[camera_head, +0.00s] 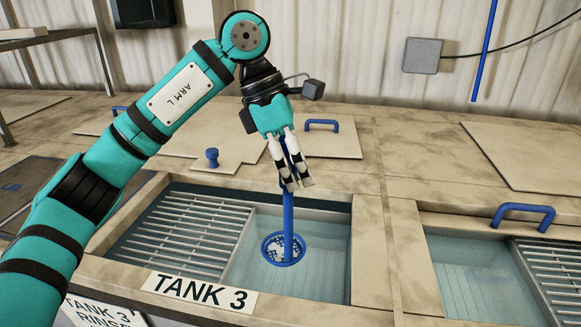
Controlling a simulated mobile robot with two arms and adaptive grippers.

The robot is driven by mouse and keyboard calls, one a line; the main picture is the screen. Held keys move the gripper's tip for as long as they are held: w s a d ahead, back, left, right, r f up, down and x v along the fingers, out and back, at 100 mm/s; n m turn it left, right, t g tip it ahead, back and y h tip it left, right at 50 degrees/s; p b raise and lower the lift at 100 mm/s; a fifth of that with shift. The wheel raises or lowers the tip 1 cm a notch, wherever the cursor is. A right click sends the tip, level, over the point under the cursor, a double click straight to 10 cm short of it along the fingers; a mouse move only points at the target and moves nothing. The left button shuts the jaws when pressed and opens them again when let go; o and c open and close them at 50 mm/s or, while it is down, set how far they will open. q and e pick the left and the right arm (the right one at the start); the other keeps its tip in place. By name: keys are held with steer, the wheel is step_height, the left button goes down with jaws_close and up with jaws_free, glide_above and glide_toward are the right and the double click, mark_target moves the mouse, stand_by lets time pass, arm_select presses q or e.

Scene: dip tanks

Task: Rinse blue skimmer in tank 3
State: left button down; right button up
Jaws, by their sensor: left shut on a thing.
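The blue skimmer (288,219) stands nearly upright, its round perforated head (284,249) low in the opening of tank 3 (330,204). The head appears to be in the water, right of the metal grate. My left gripper (295,184) is shut on the skimmer's handle above the tank. The fingers hide part of the handle. The sign reading TANK 3 (200,293) is on the tank's front edge. My right gripper is not in view.
A slatted metal grate (180,236) covers the left part of tank 3. Another tank (480,285) with a blue handle (523,214) at its edge is at the right. Lids with a blue handle (322,125) and a blue knob (212,157) lie behind.

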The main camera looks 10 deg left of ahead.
mark_target(297, 259)
arm_select(q)
step_height(297, 259, down, 18)
steer(key=b, duration=1.2)
steer(key=shift+r, duration=0.1)
steer(key=shift+f+b, duration=0.6)
steer(key=shift+b, duration=0.05)
steer(key=shift+a, duration=1.15)
steer(key=shift+d, duration=1.25)
